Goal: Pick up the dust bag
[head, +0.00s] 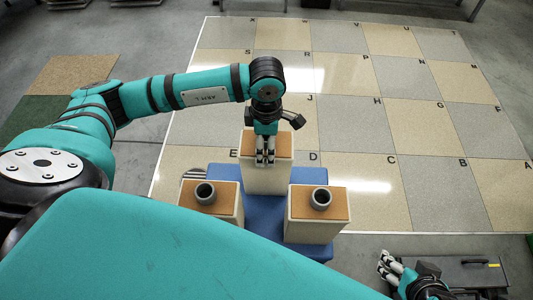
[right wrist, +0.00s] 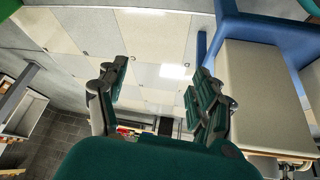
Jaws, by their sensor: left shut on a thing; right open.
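Three cream box-shaped bags with orange tops stand on a blue support in the head view. The front left bag (head: 211,204) and front right bag (head: 318,214) each have a grey round collar on top. The back dust bag (head: 282,145) is under my left gripper (head: 265,163), which points down and is shut at its top. Its collar is hidden by the fingers. My right gripper (head: 386,268) is low at the right, apart from the bags. The right wrist view shows the right gripper (right wrist: 163,80) open and empty, with a cream block-like side (right wrist: 262,100) to its right.
The blue support (head: 310,247) lies under the bags. A striped thing (head: 194,174) shows partly behind the left bag. A floor of lettered tiles (head: 400,120) spreads behind, clear. A dark flat case (head: 465,272) lies at the lower right, near my right gripper.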

